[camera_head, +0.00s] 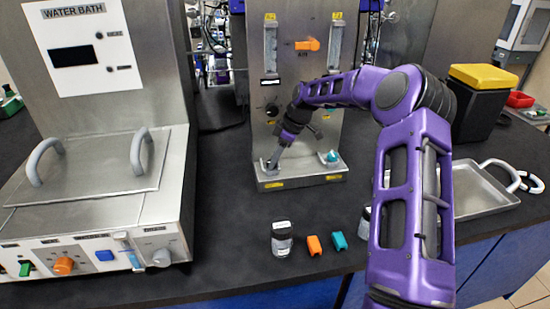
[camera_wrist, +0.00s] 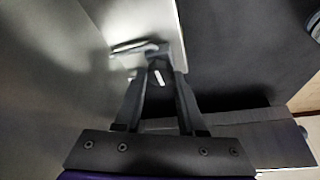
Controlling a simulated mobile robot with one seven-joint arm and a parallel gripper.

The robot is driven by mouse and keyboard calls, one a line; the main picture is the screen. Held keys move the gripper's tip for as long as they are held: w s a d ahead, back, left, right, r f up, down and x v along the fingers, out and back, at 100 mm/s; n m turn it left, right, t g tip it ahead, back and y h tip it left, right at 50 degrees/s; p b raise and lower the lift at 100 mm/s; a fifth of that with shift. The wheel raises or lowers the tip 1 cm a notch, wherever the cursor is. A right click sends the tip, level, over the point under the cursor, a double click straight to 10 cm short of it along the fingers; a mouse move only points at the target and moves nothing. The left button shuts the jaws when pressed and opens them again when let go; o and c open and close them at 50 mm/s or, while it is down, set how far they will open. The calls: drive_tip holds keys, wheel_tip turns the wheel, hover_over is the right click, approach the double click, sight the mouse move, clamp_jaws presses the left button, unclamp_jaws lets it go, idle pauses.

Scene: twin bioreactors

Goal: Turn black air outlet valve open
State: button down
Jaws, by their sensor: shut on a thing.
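A short silver pipe (camera_wrist: 128,47) shows just beyond the fingertips. Which way the valve's handle is turned is not clear.
A teal valve (camera_head: 331,157) sits at the ledge's right side. An orange lever (camera_head: 307,45) is higher on the panel. A jar (camera_head: 282,238), an orange piece (camera_head: 314,245) and a teal piece (camera_head: 338,240) stand on the dark bench in front. The water bath (camera_head: 90,215) is left.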

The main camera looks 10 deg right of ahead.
drive_tip(key=c, duration=0.5)
unclamp_jaws()
drive_tip(key=v, duration=1.7)
drive_tip(key=shift+r, duration=0.2)
drive_tip(key=shift+w, duration=0.1)
